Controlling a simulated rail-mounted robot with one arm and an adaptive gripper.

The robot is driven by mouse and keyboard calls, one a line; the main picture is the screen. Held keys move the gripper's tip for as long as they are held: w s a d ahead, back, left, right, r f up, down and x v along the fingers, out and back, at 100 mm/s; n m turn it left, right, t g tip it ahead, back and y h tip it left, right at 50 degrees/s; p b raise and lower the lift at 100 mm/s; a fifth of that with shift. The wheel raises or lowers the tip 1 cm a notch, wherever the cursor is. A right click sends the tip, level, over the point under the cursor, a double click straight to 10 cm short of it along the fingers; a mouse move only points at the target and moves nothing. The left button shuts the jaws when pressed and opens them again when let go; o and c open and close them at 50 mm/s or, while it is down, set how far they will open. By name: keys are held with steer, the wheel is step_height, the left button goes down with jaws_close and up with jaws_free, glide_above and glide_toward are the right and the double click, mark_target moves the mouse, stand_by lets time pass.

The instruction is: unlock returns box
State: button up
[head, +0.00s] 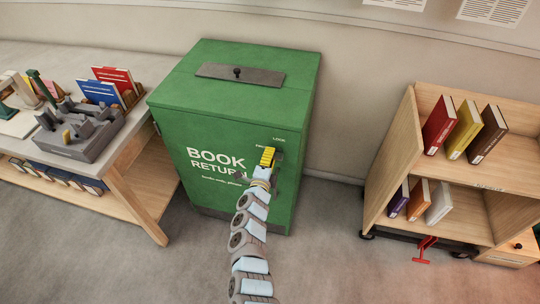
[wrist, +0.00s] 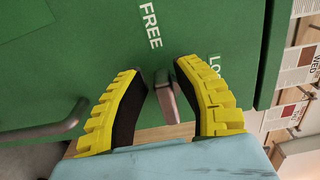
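The green book return box (head: 225,130) stands against the wall, with its front door closed. A small grey lever (wrist: 170,98) sits on its front at the upper right, between the words FREE and LOCK. My gripper (head: 267,158) is at this spot in the head view and mostly hides the lever there. In the wrist view the yellow fingers of my gripper (wrist: 160,100) are apart, one on each side of the lever. The lever lies closer to the right finger; I cannot tell whether they touch. Which label the lever points to is unclear.
A grey handle (wrist: 62,130) juts from the door at the left of the wrist view. A wooden table (head: 130,160) with books and a grey tray (head: 75,150) stands left. A wooden book cart (head: 395,150) stands right. Floor between box and cart is clear.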

steer(key=shift+o, duration=0.6)
steer(key=shift+r, duration=0.1)
steer(key=v, duration=1.2)
stand_by(0.7)
